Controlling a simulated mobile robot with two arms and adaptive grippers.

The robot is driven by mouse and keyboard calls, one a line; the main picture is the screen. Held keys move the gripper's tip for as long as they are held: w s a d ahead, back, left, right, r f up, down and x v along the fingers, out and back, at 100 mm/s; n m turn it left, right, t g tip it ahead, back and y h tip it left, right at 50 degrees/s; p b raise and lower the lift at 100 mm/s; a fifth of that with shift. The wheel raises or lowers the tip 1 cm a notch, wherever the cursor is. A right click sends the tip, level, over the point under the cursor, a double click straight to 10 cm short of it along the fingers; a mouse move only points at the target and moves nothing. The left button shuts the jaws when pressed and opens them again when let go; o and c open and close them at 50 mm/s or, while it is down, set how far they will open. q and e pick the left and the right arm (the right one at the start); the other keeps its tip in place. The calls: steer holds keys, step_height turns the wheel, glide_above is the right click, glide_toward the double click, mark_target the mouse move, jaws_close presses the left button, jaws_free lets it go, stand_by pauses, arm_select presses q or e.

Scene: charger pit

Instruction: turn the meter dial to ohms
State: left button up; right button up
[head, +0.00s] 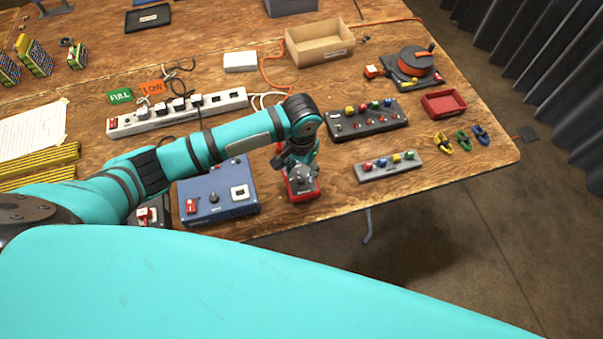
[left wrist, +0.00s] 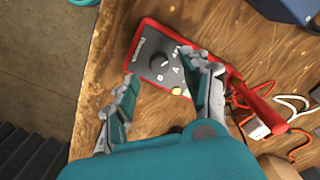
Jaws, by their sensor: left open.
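The meter (head: 303,196) is a red-cased box with a dark grey face, lying near the front edge of the wooden table. In the left wrist view the meter (left wrist: 142,72) shows a round dark dial (left wrist: 158,60) with white marks around it; which mark the dial points to is too small to tell. My left gripper (head: 299,177) is above the meter, pointing down. In the left wrist view the left gripper (left wrist: 160,72) is open, its fingers apart on either side of the dial. Contact with the dial cannot be told. My right gripper is not in view.
A blue box (head: 222,206) with switches lies left of the meter. A grey panel (head: 388,166) with coloured knobs and a dark panel (head: 366,121) lie to the right. A white power strip (head: 150,122) is behind. Red and white leads run beside the meter.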

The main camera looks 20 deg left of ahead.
mark_target(301, 178)
arm_select(q)
step_height(301, 178, down, 2)
steer(key=shift+f, duration=0.7)
jaws_close()
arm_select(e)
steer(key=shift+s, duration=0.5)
